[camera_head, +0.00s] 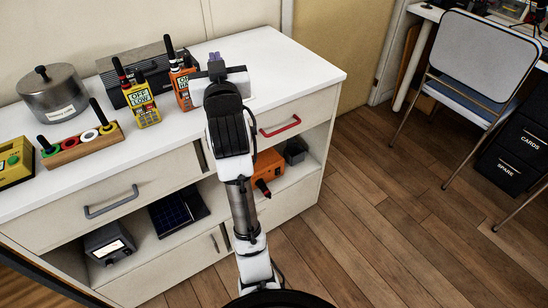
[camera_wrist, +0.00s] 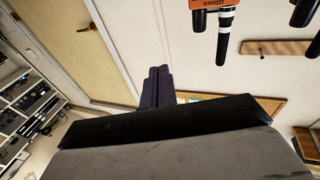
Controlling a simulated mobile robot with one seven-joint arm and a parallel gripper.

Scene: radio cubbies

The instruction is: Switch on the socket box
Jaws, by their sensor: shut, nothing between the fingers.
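No thing in view is clearly marked as the socket box, and I cannot tell which box it is. Candidates stand in the open cubbies below the counter: an orange box (camera_head: 268,168), partly hidden by my arm, a small dark box (camera_head: 294,152) and a grey box with a lit panel (camera_head: 109,243). No switch can be made out on them. My gripper (camera_head: 216,62) is above the right part of the white counter, beside an orange radio. In the wrist view its dark fingers (camera_wrist: 158,86) are together with nothing between them.
The white counter (camera_head: 300,72) holds the orange radio (camera_head: 183,85), a yellow radio (camera_head: 141,103), a metal pot (camera_head: 54,92), a wooden rack (camera_head: 82,147) and a yellow device (camera_head: 14,162). A drawer has a red handle (camera_head: 280,127). A chair (camera_head: 480,60) stands right; the floor between is clear.

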